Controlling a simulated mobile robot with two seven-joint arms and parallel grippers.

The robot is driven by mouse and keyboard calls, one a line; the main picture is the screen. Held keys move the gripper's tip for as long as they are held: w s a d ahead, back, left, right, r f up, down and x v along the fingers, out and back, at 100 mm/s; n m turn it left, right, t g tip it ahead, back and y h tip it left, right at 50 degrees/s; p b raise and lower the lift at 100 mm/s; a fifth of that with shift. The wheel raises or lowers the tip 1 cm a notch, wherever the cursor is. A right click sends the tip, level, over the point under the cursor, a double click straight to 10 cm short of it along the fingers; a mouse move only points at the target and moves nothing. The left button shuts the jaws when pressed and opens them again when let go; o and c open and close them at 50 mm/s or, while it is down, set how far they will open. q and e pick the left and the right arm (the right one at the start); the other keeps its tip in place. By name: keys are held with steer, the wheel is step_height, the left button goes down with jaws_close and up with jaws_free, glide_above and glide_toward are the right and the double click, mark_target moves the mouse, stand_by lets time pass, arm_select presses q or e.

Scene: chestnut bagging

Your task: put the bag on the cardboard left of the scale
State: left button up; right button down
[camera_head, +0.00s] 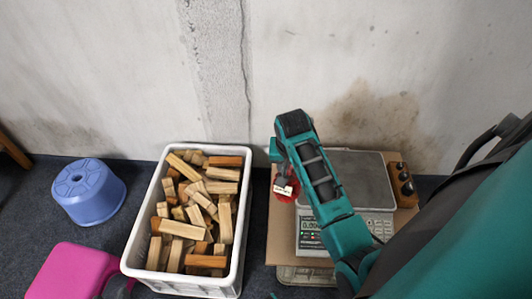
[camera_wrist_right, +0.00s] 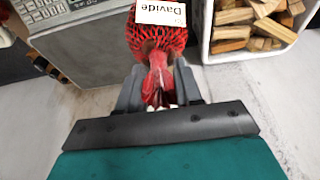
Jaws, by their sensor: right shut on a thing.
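My right gripper (camera_head: 281,168) is shut on the gathered red neck of a net bag (camera_head: 285,197). The bag hangs below it with a white label; the wrist view shows the red net (camera_wrist_right: 150,38) and the label (camera_wrist_right: 161,12) reading "Davide". The scale (camera_head: 358,172) has a grey plate and a lit display, partly hidden by my right arm. The brown cardboard (camera_head: 281,241) lies around the scale and shows as a strip to its left. The bag is over this strip, close to the plate's left edge; I cannot tell whether it touches the cardboard.
A white crate (camera_head: 148,205) full of wood blocks stands left of the cardboard; its rim (camera_wrist_right: 205,40) shows in the wrist view. A blue stool (camera_head: 88,190) and a pink stool (camera_head: 75,272) are farther left. A wooden block with dark round tops (camera_head: 402,184) stands right of the scale.

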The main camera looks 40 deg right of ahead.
steer(key=shift+a, duration=0.3)
steer(key=shift+w+d+r+n, duration=0.2)
steer(key=shift+w+n, duration=0.1)
steer(key=shift+n, duration=0.1)
steer(key=shift+w+n+t+p, duration=0.15)
steer(key=shift+n+t+p, duration=0.25)
steer(key=shift+n, duration=0.2)
steer(key=shift+s+a+f+n+y, duration=0.2)
steer(key=shift+s+n+y, duration=0.1)
steer(key=shift+n, duration=0.3)
steer(key=shift+s+f, duration=0.1)
steer(key=shift+f, duration=0.25)
step_height(320, 180, down, 20)
steer(key=b, duration=0.8)
steer(key=c, duration=0.8)
jaws_free()
steer(key=shift+a+r, duration=0.1)
arm_select(q)
step_height(320, 180, down, 7)
steer(key=shift+a, duration=0.4)
arm_select(e)
steer(key=shift+o, duration=0.2)
